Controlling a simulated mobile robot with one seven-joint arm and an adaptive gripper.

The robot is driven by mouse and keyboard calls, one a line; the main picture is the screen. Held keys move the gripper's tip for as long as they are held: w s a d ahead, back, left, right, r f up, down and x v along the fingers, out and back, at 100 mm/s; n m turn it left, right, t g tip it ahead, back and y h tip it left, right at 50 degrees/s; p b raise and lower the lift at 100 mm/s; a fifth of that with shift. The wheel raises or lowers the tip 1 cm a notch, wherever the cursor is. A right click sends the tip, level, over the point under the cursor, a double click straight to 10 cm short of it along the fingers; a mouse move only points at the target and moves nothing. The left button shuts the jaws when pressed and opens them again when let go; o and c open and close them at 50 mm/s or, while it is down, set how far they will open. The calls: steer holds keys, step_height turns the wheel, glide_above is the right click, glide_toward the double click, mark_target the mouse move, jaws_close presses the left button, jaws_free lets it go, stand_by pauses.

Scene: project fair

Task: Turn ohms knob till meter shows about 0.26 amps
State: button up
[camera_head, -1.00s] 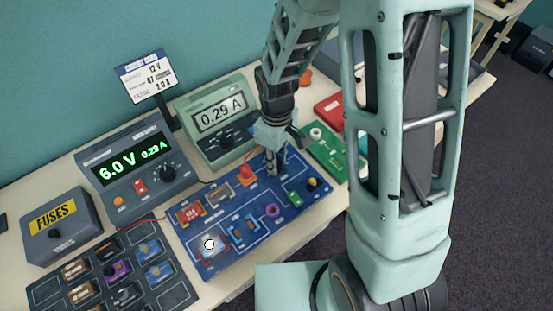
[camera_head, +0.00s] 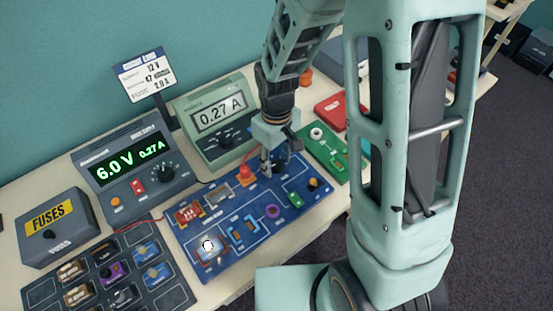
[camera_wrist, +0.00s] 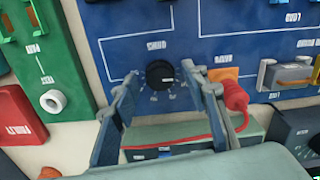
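The ohms knob (camera_wrist: 160,73) is black and round on the blue circuit board (camera_head: 290,220); in the wrist view it sits between my two fingertips. My gripper (camera_wrist: 160,72) points at the board, one finger on each side of the knob, with a narrow gap showing on both sides. The fingers look apart from it, though exact contact is hard to judge. In the head view my gripper (camera_head: 274,165) is over the board's back edge and hides the knob. The green-cased meter (camera_head: 220,118) shows 0.27 A.
The power supply (camera_head: 128,175) reads 6.0 V and 0.27 A. A red knob-like plug (camera_wrist: 234,95) is close beside my right finger. A green board (camera_head: 325,150), a red box (camera_head: 332,110), a fuses box (camera_head: 60,235) and a parts tray (camera_head: 165,298) stand around.

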mark_target(277, 163)
step_height(277, 163, up, 12)
stand_by(0.6)
steer(key=shift+w+d, duration=0.1)
stand_by(0.4)
